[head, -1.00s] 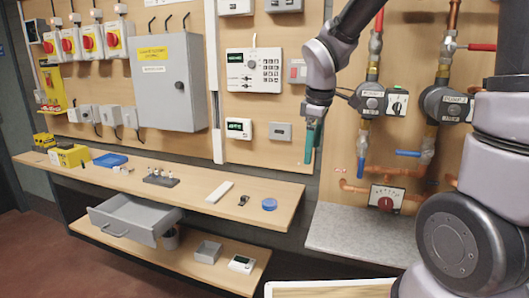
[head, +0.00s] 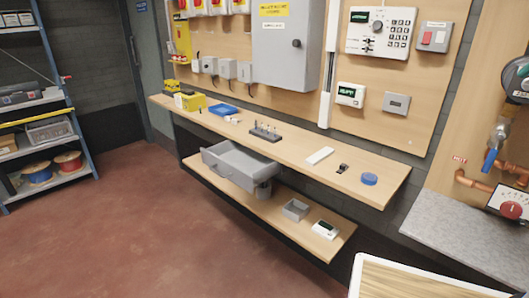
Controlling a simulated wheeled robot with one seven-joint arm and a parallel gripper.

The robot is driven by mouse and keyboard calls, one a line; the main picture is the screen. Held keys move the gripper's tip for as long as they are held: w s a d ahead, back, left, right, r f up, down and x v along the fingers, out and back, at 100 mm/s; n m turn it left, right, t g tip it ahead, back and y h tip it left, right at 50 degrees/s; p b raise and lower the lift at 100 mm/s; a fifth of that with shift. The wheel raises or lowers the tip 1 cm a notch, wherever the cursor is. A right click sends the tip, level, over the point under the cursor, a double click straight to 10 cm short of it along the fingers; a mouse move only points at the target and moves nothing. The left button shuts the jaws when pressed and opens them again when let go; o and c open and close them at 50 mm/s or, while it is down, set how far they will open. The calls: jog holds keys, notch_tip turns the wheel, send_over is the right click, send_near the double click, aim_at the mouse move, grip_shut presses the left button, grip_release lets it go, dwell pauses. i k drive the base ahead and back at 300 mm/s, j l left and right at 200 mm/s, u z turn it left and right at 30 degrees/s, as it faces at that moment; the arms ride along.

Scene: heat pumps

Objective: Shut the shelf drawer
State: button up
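The grey shelf drawer (head: 236,166) hangs under the upper wooden shelf (head: 330,176) and stands pulled out, open at the top. Its front, with a handle, faces the room to the lower left. Its inside looks empty from here. Neither my gripper nor my arm shows in the head view now.
The lower shelf (head: 265,207) carries a small grey bin (head: 296,209) and a white device (head: 326,229). The red floor in front of the drawer is clear. A blue rack (head: 62,85) stands at the left. A grey slab (head: 470,235) and a pale-edged board (head: 415,282) are at the right.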

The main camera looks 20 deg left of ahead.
aim_at(247, 168)
jog(key=u, duration=0.45)
jog(key=i+j+u, duration=0.1)
jog(key=u, duration=0.35)
jog(key=i+u, duration=0.1)
jog(key=u, duration=0.35)
jog(key=i+u, duration=0.1)
jog(key=u, duration=0.35)
jog(key=i+u, duration=0.1)
jog(key=u, duration=0.4)
